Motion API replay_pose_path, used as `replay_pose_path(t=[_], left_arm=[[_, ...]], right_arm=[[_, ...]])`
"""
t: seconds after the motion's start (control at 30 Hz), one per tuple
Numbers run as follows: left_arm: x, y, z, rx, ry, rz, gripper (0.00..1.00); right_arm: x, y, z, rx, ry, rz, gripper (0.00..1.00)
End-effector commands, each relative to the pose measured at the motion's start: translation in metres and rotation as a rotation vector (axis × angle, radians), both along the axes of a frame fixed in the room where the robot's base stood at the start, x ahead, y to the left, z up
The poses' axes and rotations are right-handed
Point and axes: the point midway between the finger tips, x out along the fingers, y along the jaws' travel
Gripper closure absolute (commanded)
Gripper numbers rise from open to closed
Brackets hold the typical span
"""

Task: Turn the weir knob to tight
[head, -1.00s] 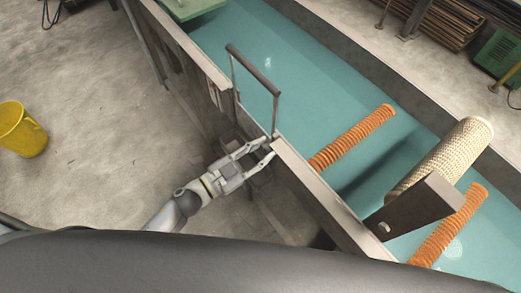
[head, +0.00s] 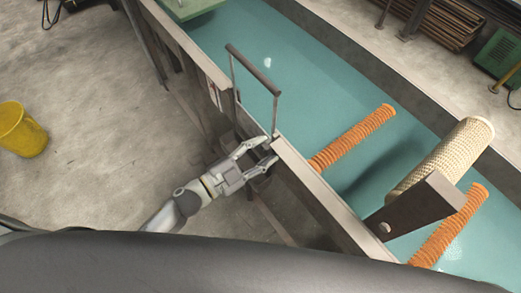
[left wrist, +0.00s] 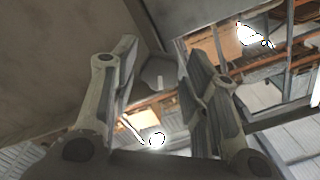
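My left gripper (head: 269,150) is beside the outer wall of the water tank (head: 325,205), just below the foot of an upright metal frame. Its two fingers are apart with nothing gripped. In the left wrist view the gripper (left wrist: 158,58) has a finger on each side of a grey, angular knob-like piece (left wrist: 158,76) with a pale mark. This looks like the weir knob; I cannot tell whether the fingers touch it. In the head view the knob cannot be made out. My right gripper is not in view.
The metal frame (head: 255,72) rises from the tank edge. Orange ribbed tubes (head: 352,137) and a beige mesh roll (head: 445,158) on a dark bracket (head: 420,207) lie over the teal water. A yellow bucket (head: 22,130) stands on the open floor at left.

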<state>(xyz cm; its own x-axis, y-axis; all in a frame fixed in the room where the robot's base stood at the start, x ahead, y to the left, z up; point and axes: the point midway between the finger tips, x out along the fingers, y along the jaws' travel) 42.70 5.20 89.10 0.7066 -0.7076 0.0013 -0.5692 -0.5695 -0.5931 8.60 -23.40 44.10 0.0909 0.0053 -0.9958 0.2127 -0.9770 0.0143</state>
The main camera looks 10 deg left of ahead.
Motion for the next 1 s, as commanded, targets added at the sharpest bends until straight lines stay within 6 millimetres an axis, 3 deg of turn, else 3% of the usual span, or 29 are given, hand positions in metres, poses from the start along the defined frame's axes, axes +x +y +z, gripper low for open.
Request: replay_pose_path(t=[0.47, 1.0], left_arm=[[-0.007, 0.007, -0.002, 0.001, 0.004, 0.001, 0.49], [-0.074, 0.074, -0.001, 0.001, 0.004, 0.001, 0.49]], right_arm=[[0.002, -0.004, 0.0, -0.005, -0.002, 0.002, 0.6], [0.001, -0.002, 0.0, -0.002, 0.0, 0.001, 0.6]])
